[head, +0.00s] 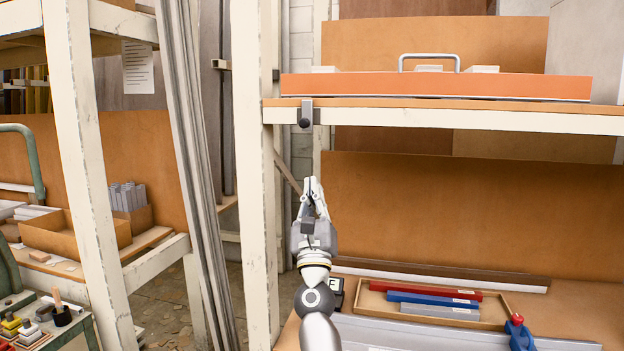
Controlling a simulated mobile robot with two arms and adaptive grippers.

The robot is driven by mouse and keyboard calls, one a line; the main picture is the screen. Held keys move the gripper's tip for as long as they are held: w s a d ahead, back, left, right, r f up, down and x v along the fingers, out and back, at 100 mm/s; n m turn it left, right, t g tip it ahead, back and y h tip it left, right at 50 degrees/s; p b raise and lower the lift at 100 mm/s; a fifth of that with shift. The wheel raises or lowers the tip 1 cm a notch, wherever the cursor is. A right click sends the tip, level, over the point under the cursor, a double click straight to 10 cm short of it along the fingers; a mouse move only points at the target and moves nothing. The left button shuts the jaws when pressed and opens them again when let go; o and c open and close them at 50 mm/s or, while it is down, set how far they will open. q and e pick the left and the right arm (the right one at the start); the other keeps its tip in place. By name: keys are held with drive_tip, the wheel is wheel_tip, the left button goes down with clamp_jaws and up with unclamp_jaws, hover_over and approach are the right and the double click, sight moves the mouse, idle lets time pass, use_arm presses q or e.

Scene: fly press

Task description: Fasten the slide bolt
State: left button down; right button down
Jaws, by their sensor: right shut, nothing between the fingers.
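A small grey metal fitting with a dark round knob (305,113), which looks like the slide bolt, sits at the left end of the white shelf edge, by the upright post. Whether its bolt is drawn or shot cannot be told. My right gripper (313,184) points up below this fitting, apart from it in the picture. Its fingers are shut and hold nothing. My left gripper is not in view.
An orange panel with a grey handle (436,85) lies on the upper shelf (500,119). A white post (254,200) stands left of my right gripper. Below are a shallow tray (372,302) with red, blue and grey bars, and a red-and-blue tool (519,334).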

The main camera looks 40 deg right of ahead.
sight(310, 110)
drive_tip(key=w+d+r+p, duration=0.2)
drive_tip(key=w+r+p, duration=0.3)
drive_tip(key=r, duration=0.4)
drive_tip(key=shift+w+d, duration=0.25)
drive_tip(key=shift+d, duration=0.1)
drive_tip(key=shift+r, duration=0.15)
wheel_tip(310, 110, up, 5)
drive_tip(key=p, duration=0.3)
